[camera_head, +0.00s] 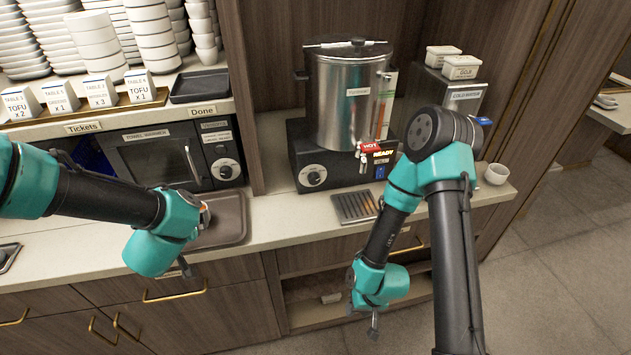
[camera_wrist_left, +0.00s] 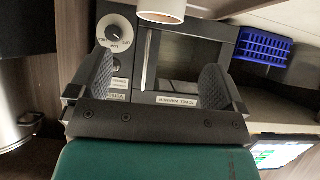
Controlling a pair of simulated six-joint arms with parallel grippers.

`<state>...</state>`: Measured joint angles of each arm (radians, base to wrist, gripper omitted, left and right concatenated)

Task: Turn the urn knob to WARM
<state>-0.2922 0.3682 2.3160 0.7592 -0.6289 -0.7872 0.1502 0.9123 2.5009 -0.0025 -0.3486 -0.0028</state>
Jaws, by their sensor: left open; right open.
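The steel urn (camera_head: 345,100) stands on a black base on the counter. Its round urn knob (camera_head: 312,176) is on the left of the base's front face; its setting is too small to read. A red HOT tag (camera_head: 370,147) and a READY sign (camera_head: 382,156) are to the knob's right. My right gripper (camera_head: 373,325) is low in front of the counter, right of and below the knob, open and empty. My left gripper (camera_wrist_left: 160,85) is open and empty, facing the towel warmer (camera_head: 160,155), left of the urn. Its fingers are mostly hidden in the head view.
The towel warmer has its own dial (camera_head: 225,170). A brown tray (camera_head: 232,230) lies before it. A pale cup (camera_wrist_left: 160,10) shows close to my left gripper. A drip grate (camera_head: 355,207) lies before the urn, and a white bowl (camera_head: 496,174) stands at right.

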